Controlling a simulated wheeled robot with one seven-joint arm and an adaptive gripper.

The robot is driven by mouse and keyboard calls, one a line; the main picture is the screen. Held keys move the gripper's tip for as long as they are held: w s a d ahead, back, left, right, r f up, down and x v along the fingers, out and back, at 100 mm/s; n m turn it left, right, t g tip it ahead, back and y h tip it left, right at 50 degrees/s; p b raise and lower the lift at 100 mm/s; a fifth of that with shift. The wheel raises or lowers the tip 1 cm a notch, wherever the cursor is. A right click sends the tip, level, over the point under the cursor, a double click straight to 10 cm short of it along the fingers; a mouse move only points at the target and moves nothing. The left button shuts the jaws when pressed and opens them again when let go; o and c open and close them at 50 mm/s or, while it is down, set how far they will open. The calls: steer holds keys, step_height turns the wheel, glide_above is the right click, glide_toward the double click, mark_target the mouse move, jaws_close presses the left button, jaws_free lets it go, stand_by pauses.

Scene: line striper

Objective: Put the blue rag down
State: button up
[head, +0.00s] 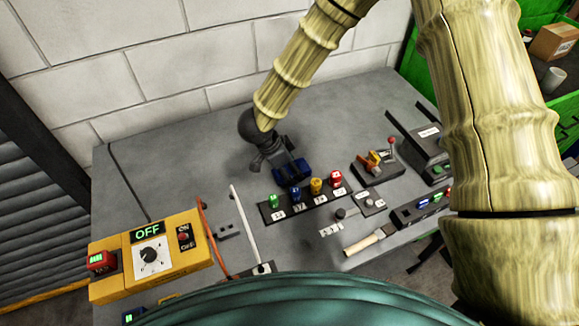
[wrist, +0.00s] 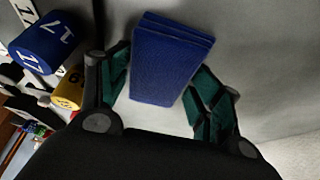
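The blue rag (wrist: 165,62) is a folded, layered block between the two dark green fingers of my gripper (wrist: 160,88) in the wrist view. A finger lies close against each side of it, and the gripper looks shut on it. In the head view the rag (head: 292,172) shows at the tip of my gripper (head: 276,163), over the grey table (head: 190,150), behind the row of colored knobs. I cannot tell whether its underside touches the table.
The green, blue, yellow and red knobs on a black strip (head: 307,204) stand just in front of the rag. A yellow control box (head: 150,254) reading OFF is at front left. A lever unit (head: 378,170) stands to the right. The table's back left is clear.

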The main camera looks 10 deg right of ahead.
steer(key=shift+o, duration=0.5)
steer(key=shift+w+f, duration=0.1)
steer(key=shift+f, duration=0.15)
steer(key=shift+r, duration=0.15)
steer(key=shift+a+r, duration=0.15)
steer(key=shift+r, duration=0.25)
steer(key=b+v, duration=0.3)
steer(key=v, duration=0.8)
steer(key=shift+r, duration=0.4)
